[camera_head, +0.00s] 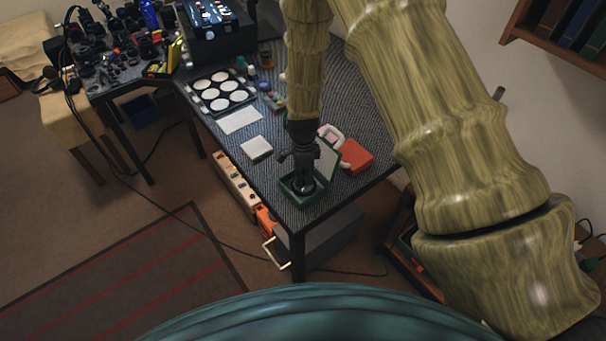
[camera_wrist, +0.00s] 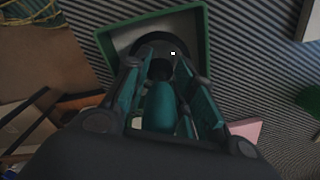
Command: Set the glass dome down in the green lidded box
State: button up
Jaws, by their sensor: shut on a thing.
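The green lidded box (camera_head: 292,203) stands near the front corner of the striped table, its lid raised on the right side. In the wrist view, the box's green rim (camera_wrist: 208,42) frames a pale inside. My gripper (camera_head: 302,180) points down into the open box. In the wrist view, my gripper (camera_wrist: 158,62) is shut on the glass dome (camera_wrist: 153,46), which looks dark and round with a small bright glint. The fingers hide part of the dome. I cannot tell whether the dome touches the box floor.
A red-orange box (camera_head: 356,156) lies right of the lid, and a white block (camera_head: 256,148) lies to the left. A tray of white discs (camera_head: 221,91) and a white sheet (camera_head: 240,120) are farther back. The table's front edge is close to the green box.

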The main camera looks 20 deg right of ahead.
jog(key=shift+s+f, duration=0.1)
jog(key=shift+f, duration=0.55)
dwell(2.1)
jog(key=shift+r+p, duration=3.3)
jog(key=shift+r, duration=1.8)
